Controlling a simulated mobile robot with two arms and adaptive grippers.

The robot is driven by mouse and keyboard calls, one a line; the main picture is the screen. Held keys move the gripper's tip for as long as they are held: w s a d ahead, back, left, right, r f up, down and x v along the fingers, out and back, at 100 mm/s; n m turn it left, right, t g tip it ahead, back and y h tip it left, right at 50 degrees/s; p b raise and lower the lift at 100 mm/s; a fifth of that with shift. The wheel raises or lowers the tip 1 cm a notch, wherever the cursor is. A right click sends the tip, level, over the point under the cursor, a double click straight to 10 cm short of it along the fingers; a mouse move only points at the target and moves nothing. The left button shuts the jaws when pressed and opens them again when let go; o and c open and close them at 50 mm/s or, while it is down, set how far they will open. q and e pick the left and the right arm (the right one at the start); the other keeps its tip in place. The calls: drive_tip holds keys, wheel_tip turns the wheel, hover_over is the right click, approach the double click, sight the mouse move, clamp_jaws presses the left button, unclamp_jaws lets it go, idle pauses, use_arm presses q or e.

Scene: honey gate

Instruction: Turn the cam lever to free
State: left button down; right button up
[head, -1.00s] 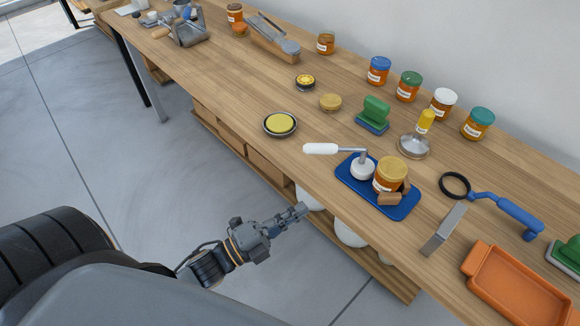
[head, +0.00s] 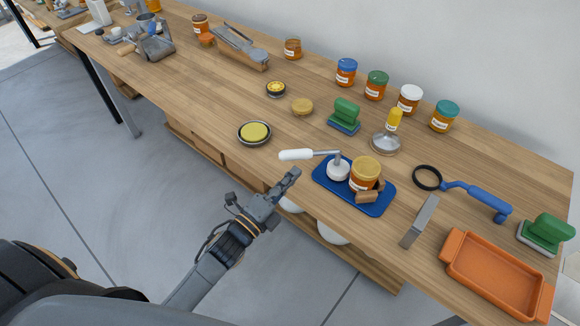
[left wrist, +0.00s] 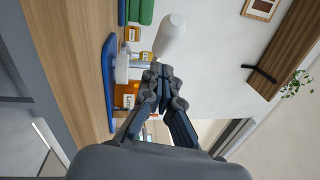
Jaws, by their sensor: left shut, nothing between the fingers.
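The cam lever has a white handle (head: 296,155) on a grey rod, which runs to a round white cam (head: 338,168) on a blue base plate (head: 360,198). A honey jar (head: 365,174) with a yellow lid stands on the plate between the cam and wooden blocks (head: 368,195). My left gripper (head: 294,174) is shut and empty, off the table's front edge, just below the handle in the head view. In the left wrist view the white handle (left wrist: 170,38) shows just beyond the shut fingertips. Contact is not evident. My right gripper is out of view.
An orange tray (head: 497,274), a grey metal tool (head: 419,222) and a blue-handled ring tool (head: 470,191) lie right of the plate. Several jars (head: 377,85) stand at the back. A yellow-topped dish (head: 255,132) is left of the lever. The floor in front is clear.

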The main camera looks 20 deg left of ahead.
use_arm(q)
drive_tip(key=shift+w+a+r, duration=0.15)
drive_tip(key=shift+w+a, duration=0.3)
drive_tip(key=shift+w, duration=0.25)
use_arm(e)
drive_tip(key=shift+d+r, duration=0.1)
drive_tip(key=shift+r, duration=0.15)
